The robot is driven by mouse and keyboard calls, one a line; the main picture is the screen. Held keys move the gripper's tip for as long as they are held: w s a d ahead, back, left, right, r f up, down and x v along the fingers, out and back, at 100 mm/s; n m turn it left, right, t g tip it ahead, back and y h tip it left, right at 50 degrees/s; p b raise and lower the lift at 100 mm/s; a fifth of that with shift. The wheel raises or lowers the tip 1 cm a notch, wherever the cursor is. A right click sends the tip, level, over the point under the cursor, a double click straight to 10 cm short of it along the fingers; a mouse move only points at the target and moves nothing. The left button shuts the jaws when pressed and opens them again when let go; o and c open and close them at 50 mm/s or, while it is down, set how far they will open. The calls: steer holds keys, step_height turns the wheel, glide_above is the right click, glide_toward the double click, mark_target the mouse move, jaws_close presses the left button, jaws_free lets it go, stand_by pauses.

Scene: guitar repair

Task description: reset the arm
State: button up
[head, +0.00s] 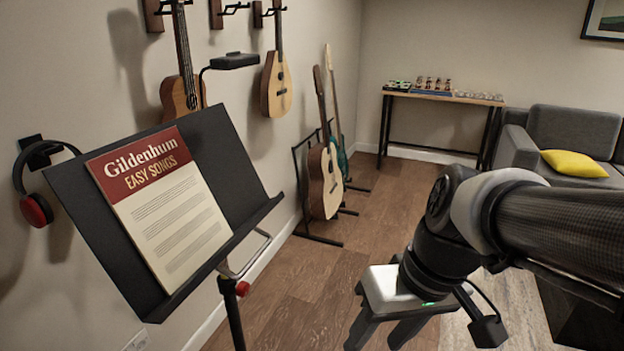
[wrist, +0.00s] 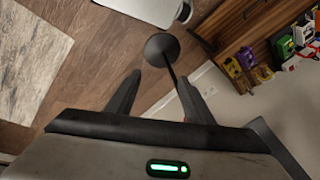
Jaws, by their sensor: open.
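My gripper (wrist: 157,84) shows in the wrist view, with its two dark fingers spread apart and nothing between them. A dark round disc on a thin stem (wrist: 161,48) lies beyond the fingertips, and its stem runs down behind the right finger. In the head view my arm comes in from the right and bends down at the elbow.
A black music stand (head: 225,150) with a songbook (head: 160,205) stands at left. Guitars hang on the wall, and an acoustic guitar (head: 323,180) stands on a floor rack. A narrow table (head: 440,97) and grey sofa (head: 570,140) are at the back. Wooden floor (head: 320,290) shows between.

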steer(key=d+r+m+t+h+p, duration=0.1)
steer(key=d+r+t+p, duration=0.1)
steer(key=r+p, duration=1)
steer(key=d+r+m+t+h+p, duration=0.1)
steer(key=d+r+t+p, duration=0.1)
steer(key=r+p, duration=1)
step_height(320, 180, up, 7)
steer(key=shift+s+d+f+m+h+p, duration=0.1)
steer(key=shift+s+d+m+h+p, duration=0.05)
steer(key=shift+d+m+h+p, duration=0.2)
